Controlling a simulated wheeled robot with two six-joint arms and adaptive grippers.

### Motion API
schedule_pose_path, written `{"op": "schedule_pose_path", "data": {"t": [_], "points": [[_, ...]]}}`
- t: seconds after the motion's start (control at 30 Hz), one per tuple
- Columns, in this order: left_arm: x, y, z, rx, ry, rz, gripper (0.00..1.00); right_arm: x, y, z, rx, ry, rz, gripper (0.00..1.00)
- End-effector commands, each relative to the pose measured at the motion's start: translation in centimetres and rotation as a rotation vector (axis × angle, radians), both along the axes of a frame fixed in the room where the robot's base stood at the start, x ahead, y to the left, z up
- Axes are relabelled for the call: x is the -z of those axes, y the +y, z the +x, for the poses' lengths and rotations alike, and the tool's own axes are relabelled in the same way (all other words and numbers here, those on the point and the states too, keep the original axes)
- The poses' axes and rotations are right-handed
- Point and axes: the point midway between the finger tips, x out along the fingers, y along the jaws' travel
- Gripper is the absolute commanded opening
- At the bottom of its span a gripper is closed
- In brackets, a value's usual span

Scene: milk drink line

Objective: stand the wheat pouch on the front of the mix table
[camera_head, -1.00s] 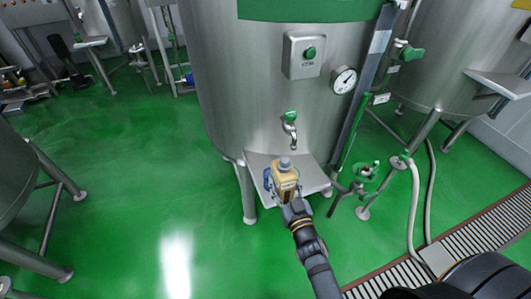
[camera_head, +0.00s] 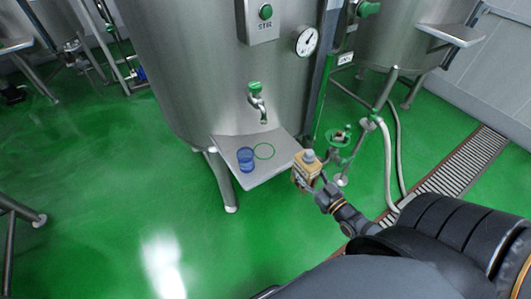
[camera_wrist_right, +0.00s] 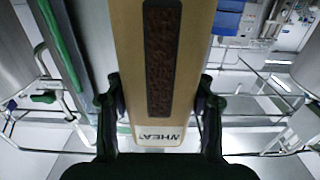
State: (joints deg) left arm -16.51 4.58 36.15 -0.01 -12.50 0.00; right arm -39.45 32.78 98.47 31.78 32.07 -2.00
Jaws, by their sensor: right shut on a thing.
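The wheat pouch (camera_head: 305,172) is a tan pack with a grey cap, held upright in my right gripper (camera_head: 322,187). In the right wrist view, the pouch (camera_wrist_right: 129,60) fills the middle, with a dark window and a partly readable wheat label. The right gripper (camera_wrist_right: 159,115) is shut on its two sides. In the head view the pouch shows at the right edge of the small metal shelf (camera_head: 228,143) below the tank's tap; I cannot tell its height above it. My left gripper is not in view.
The tap (camera_head: 257,100) hangs above the shelf. A green valve (camera_head: 339,137) and hoses (camera_head: 388,165) are to the right. Green floor (camera_head: 110,190) is open at left.

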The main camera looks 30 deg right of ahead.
Motion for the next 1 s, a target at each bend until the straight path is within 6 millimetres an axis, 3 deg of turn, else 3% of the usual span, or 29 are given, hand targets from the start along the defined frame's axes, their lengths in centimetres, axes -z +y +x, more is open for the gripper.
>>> {"op": "schedule_pose_path", "data": {"t": [0.13, 0.3, 0.5, 0.8, 1.0], "points": [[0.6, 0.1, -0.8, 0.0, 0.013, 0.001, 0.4, -0.2, 0.3, 2.6, 0.0, -0.012, 0.002, 0.0], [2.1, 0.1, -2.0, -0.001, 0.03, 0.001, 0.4, 0.1, 0.7, 7.7, 0.0, -0.012, 0.003, 0.0], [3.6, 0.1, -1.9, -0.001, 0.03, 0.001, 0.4, 0.0, 1.0, 12.5, 0.0, -0.01, 0.004, 0.0], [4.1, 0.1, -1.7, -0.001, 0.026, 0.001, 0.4, -0.1, 1.2, 14.3, -0.002, -0.005, 0.002, 0.0], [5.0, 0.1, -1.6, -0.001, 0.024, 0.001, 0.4, -0.2, 1.4, 17.3, -0.002, -0.009, 0.002, 0.0]]}}
